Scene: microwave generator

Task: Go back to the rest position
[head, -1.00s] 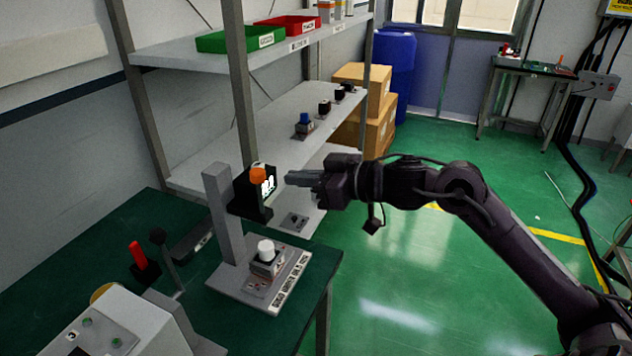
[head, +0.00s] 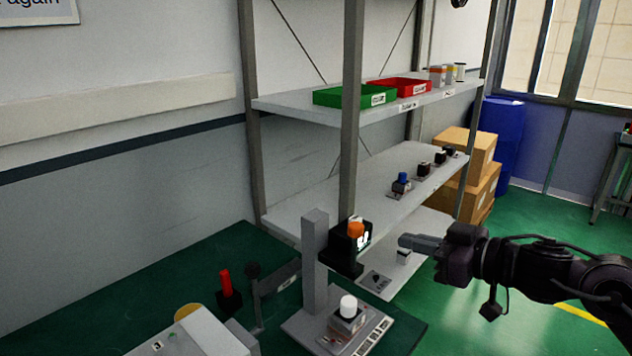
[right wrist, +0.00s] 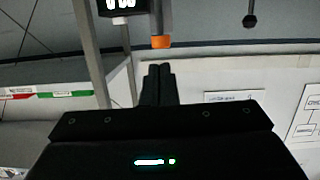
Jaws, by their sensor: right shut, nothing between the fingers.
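My right gripper (head: 403,241) comes in from the right in the head view, in front of the shelf rack. It is shut and empty, its fingers pointing left toward the black display unit with an orange knob (head: 356,230), apart from it. In the right wrist view the shut fingers (right wrist: 158,70) show at the centre, with the orange knob (right wrist: 160,42) just above them in the picture. My left gripper is not in view.
A grey stand with a white knob (head: 348,306) is on the green table (head: 205,270), near a red-handled lever (head: 227,285). The metal shelf (head: 300,215) holds small switch units, a green bin (head: 340,96) and a red bin (head: 395,85). Boxes (head: 470,150) stand behind; green floor is open at right.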

